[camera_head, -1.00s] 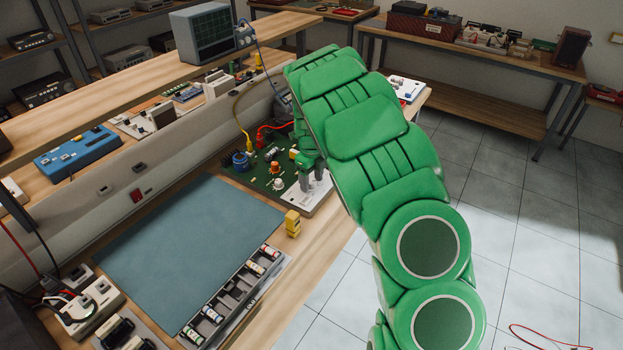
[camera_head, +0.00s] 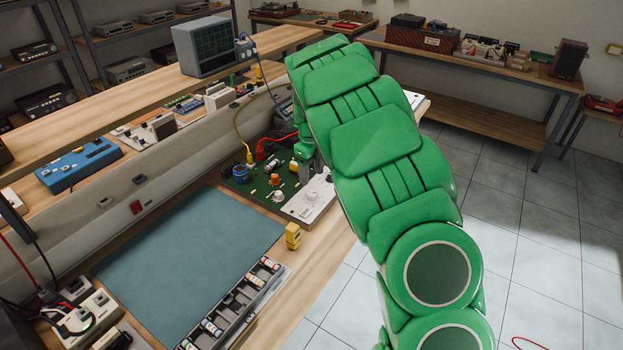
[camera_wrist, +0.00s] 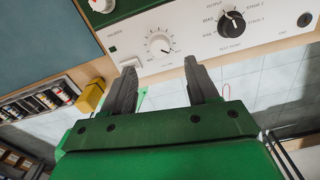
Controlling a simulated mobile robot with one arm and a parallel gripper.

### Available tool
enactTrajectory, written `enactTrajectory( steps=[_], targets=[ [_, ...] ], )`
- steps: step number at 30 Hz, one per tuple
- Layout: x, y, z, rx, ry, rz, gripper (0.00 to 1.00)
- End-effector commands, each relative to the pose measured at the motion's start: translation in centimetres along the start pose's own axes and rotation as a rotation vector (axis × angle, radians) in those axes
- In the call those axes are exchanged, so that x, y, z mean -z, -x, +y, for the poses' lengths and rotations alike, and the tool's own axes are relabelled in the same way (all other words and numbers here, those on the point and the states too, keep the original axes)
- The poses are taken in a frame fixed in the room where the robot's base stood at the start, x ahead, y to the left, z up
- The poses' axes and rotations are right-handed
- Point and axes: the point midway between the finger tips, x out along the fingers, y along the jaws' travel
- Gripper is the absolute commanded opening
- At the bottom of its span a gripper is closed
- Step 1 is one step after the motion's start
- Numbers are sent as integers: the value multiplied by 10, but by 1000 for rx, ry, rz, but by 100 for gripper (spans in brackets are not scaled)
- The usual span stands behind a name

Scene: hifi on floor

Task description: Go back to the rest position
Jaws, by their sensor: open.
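In the wrist view my gripper (camera_wrist: 162,88) is open, with its two dark fingers apart and nothing between them. A white panel (camera_wrist: 190,35) with a round white dial (camera_wrist: 160,45) and a black knob (camera_wrist: 232,22) lies beyond the fingertips. In the head view my green arm reaches over the right end of the bench. The green circuit board (camera_head: 258,186) and the white panel beside it (camera_head: 312,202) show to the left of the arm. The fingertips are mostly hidden behind the arm there.
A blue mat (camera_head: 190,250) covers the bench middle. A yellow block (camera_head: 292,235) and a tray of small cylinders (camera_head: 238,300) stand near the front edge. A shelf above the bench carries an oscilloscope (camera_head: 204,46). Tiled floor (camera_head: 530,240) to the right is largely clear.

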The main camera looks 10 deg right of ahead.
Motion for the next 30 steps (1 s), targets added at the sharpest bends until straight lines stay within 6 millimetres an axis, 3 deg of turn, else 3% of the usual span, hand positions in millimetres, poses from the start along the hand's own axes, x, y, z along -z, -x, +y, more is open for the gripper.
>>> enactTrajectory(
  steps=[14,20,30],
  targets=[
    [1,3,2,3,14,1,59],
    [16,26,17,26,153,11,59],
    [56,76,63,69,556,31,59]
  ],
)
